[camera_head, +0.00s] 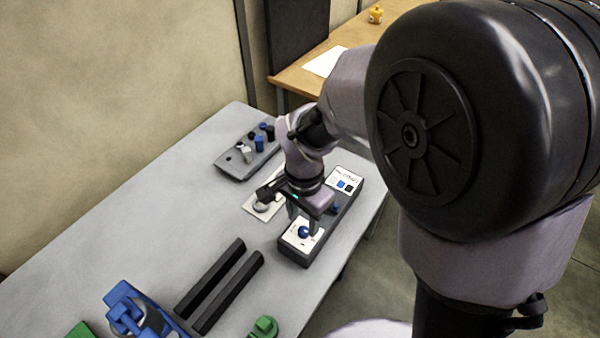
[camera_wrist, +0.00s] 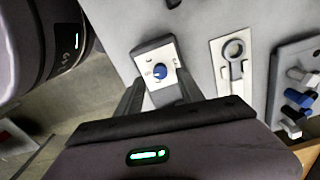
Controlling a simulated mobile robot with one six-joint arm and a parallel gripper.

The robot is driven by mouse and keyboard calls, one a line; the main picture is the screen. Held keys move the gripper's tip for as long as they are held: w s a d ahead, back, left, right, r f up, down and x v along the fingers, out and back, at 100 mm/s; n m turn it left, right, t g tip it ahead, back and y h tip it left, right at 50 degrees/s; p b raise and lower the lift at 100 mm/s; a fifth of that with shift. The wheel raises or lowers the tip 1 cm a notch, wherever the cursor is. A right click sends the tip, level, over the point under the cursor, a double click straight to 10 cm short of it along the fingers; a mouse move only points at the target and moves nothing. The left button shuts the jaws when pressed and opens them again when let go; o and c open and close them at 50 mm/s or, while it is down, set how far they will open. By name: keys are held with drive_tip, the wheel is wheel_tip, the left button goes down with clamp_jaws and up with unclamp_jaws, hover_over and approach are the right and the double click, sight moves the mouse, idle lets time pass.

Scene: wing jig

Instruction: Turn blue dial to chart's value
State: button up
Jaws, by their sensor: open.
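The blue dial (camera_head: 304,232) sits on a white plate at the near end of a dark grey box (camera_head: 292,256). It also shows in the wrist view (camera_wrist: 160,72), where its pointer setting is too small to read. A white chart card (camera_head: 346,174) with a blue and a black square lies at the box's far end; its writing is not legible. My gripper (camera_head: 304,223) is open and points down over the dial end. In the wrist view its two fingers (camera_wrist: 158,84) lie either side of the dial, apart from it.
A second blue knob (camera_head: 334,208) is on the same box, close to my gripper. A pale plate with a round ring (camera_wrist: 234,50) lies beside it. A grey panel with several knobs (camera_head: 240,165) stands behind. Two black rails (camera_head: 222,285) lie nearer.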

sight(303, 229)
wheel_tip(303, 229, down, 4)
drive_tip(key=shift+r+b, duration=0.1)
drive_tip(key=shift+b, duration=0.35)
clamp_jaws()
drive_tip(key=shift+r+n, duration=0.1)
drive_tip(key=shift+n, duration=0.3)
drive_tip(key=n+p, duration=0.1)
drive_tip(key=n, duration=0.4)
drive_tip(key=shift+n+p, duration=0.4)
drive_tip(key=n+p, duration=0.1)
drive_tip(key=n, duration=0.4)
drive_tip(key=shift+n, duration=0.4)
